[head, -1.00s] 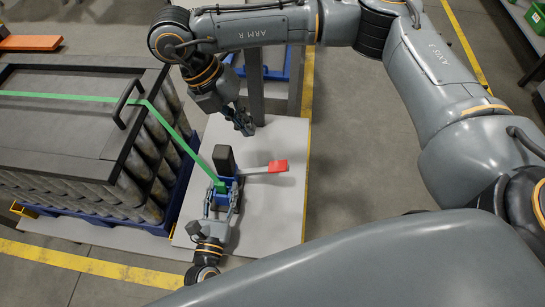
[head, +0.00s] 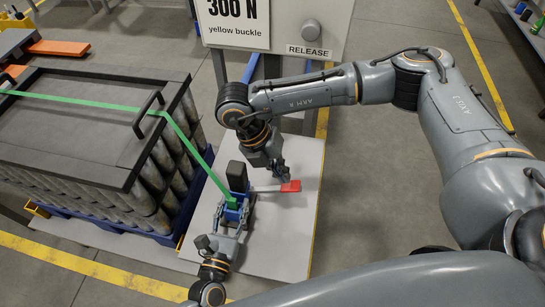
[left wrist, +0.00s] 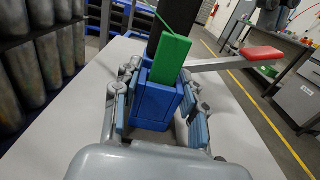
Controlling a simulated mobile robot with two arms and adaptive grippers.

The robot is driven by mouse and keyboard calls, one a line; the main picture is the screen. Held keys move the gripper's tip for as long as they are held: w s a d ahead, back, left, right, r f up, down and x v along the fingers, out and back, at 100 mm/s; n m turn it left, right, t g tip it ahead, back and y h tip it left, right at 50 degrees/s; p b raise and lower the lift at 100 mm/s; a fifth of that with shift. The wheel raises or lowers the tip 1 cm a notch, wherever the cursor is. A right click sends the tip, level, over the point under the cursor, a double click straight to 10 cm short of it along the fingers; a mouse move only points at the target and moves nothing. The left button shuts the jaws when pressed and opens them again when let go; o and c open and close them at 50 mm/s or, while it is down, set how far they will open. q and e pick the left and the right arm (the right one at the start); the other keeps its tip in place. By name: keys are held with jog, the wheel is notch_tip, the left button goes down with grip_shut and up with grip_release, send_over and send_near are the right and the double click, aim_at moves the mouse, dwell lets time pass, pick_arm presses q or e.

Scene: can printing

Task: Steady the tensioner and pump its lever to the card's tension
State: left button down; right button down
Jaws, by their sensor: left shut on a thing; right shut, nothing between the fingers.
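The tensioner is a blue block (head: 235,214) with a dark upright part, standing on the pale board. It also shows in the left wrist view (left wrist: 156,103). A green strap (head: 198,160) runs down into it from the crate. Its lever (head: 264,188) sticks out to the right, with a red tip (head: 291,186). My left gripper (head: 233,219) is shut on the blue block, one finger on each side. My right gripper (head: 283,178) is shut and empty, its fingertips just at the lever near the red tip; I cannot tell whether they touch. The card (head: 235,20) reads 300 N, yellow buckle.
A crate of grey cans (head: 90,125) with a dark lid and handle stands at left on a blue pallet. The pale board (head: 280,245) is bare in front of the lever.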

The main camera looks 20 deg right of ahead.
aim_at(298, 185)
jog(key=shift+x, duration=1.4)
jog(key=d+f+t+y, duration=0.1)
jog(key=s+d+f+y, duration=0.1)
jog(key=f+y, duration=0.1)
jog(key=shift+s+d+f+t, duration=0.15)
jog(key=shift+s+f+t, duration=0.1)
jog(key=shift+t, duration=0.15)
jog(key=shift+d+f+t+y, duration=0.15)
jog(key=shift+f+t+y, duration=0.15)
jog(key=shift+f+y, duration=0.2)
notch_tip(298, 185, up, 14)
jog(key=shift+w+a, duration=0.25)
jog(key=shift+a, duration=0.2)
jog(key=shift+w+r, duration=0.1)
jog(key=shift+r, duration=0.1)
dwell(0.9)
